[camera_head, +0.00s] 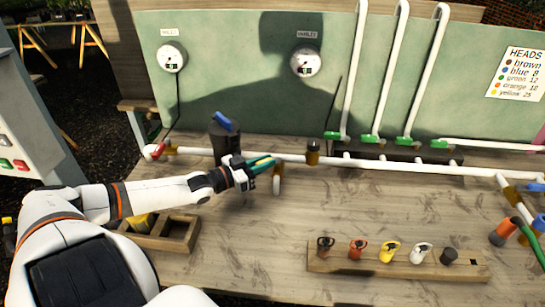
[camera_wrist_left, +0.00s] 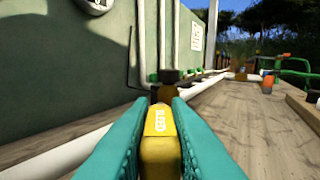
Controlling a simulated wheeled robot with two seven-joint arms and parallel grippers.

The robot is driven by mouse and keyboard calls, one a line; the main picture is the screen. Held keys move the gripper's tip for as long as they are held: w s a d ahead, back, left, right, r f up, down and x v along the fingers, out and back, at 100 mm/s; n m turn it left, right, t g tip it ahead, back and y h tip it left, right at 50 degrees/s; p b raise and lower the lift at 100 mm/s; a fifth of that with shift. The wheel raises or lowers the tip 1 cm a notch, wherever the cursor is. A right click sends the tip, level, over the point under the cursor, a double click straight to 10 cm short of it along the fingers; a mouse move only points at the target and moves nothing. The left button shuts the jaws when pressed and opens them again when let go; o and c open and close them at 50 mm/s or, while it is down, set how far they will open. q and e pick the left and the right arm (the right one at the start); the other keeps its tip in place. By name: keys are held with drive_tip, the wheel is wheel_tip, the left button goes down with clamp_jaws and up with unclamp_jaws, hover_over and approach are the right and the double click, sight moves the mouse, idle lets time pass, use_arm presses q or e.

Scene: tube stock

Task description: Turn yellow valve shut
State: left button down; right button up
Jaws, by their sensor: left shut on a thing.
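The yellow valve handle (camera_wrist_left: 160,135) shows in the left wrist view, with a small label on its face. It lies between the two teal fingers of my left gripper (camera_wrist_left: 160,120), which is shut on it. In the head view my left gripper (camera_head: 265,164) is at the white pipe run on the bench, just right of a dark cylinder. The fingers hide the yellow handle there. A short white stub with a brown end (camera_head: 277,180) hangs beside the fingertips. My right gripper is not in view.
A dark cylinder with a blue handle (camera_head: 225,122) stands close behind my left wrist. A brown pipe fitting (camera_head: 312,152) sits right of the gripper. A wooden rack (camera_head: 340,264) holds several coloured heads at the front. The bench between is clear.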

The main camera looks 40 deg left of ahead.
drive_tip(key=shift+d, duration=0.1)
use_arm(q)
drive_tip(key=c, duration=1.4)
unclamp_jaws()
drive_tip(key=shift+o, duration=0.2)
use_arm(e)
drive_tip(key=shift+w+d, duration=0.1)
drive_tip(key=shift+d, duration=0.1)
